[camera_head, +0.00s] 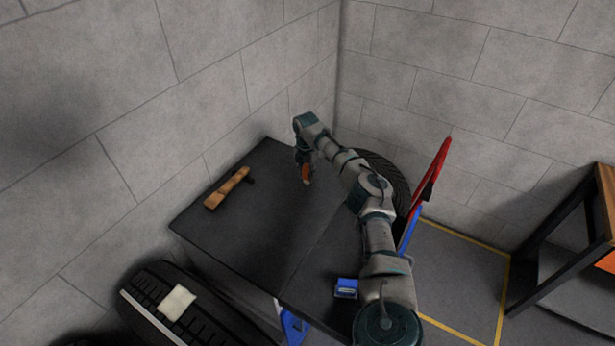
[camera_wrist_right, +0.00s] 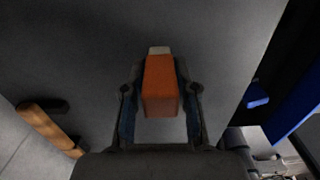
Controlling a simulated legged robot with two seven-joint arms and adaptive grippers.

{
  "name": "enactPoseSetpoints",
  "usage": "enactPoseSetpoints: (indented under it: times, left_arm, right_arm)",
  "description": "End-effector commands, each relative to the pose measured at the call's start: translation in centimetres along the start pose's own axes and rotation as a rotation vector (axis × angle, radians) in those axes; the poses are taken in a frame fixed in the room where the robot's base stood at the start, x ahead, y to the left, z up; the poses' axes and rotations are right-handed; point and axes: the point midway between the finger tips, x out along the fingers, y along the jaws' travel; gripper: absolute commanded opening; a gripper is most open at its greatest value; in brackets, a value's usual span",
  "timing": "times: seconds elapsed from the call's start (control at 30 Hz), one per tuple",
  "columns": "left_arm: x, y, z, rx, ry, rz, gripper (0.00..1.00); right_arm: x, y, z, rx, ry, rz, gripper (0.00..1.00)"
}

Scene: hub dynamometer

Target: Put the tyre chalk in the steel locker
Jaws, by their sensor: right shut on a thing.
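My right gripper (camera_head: 305,170) reaches over the far part of a black tabletop (camera_head: 245,225) and points down. It is shut on an orange block with a pale tip (camera_head: 307,177), which looks like the tyre chalk. In the right wrist view, the block (camera_wrist_right: 160,88) sits between the two fingers (camera_wrist_right: 160,98), its pale end pointing away towards the dark surface. I cannot tell whether the tip touches the tabletop. I cannot make out a steel locker in either view. My left gripper is not in view.
A wooden-handled tool (camera_head: 228,188) lies at the table's left; a small blue box (camera_head: 346,288) is near the front. A pale block (camera_head: 177,302) rests on a tyre (camera_head: 150,284). A red upright part (camera_head: 432,178) stands right of my arm. A dark-framed bench (camera_head: 556,220) stands farther right.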

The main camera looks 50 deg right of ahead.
Motion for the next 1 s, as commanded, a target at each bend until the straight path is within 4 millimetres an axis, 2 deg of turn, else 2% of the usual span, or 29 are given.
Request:
enactPoseSetpoints:
  times: [0.1, 0.4, 0.43, 0.5, 0.53, 0.83, 1.0]
  left_arm:
    - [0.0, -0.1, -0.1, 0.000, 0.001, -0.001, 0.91]
    - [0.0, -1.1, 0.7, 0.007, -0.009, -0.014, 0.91]
    - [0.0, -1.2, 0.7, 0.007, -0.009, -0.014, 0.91]
    - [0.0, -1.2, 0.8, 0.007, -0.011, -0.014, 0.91]
    - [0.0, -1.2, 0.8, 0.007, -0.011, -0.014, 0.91]
    - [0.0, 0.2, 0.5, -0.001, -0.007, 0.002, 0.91]
    - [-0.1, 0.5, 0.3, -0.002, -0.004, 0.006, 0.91]
  right_arm:
    - [1.5, 0.0, 0.1, 0.000, 0.001, -0.001, 0.00]
    - [2.0, -0.1, 0.4, 0.001, 0.006, 0.001, 0.00]
    - [2.1, -0.1, 0.4, 0.001, 0.006, 0.001, 0.31]
    - [2.0, -0.1, 0.4, 0.001, 0.005, 0.001, 0.48]
    - [2.0, -0.1, 0.4, 0.001, 0.005, 0.001, 0.53]
    - [1.7, 0.0, 0.2, 0.000, 0.002, 0.001, 0.53]
    - [0.0, 0.0, 0.2, 0.000, 0.001, 0.003, 0.53]
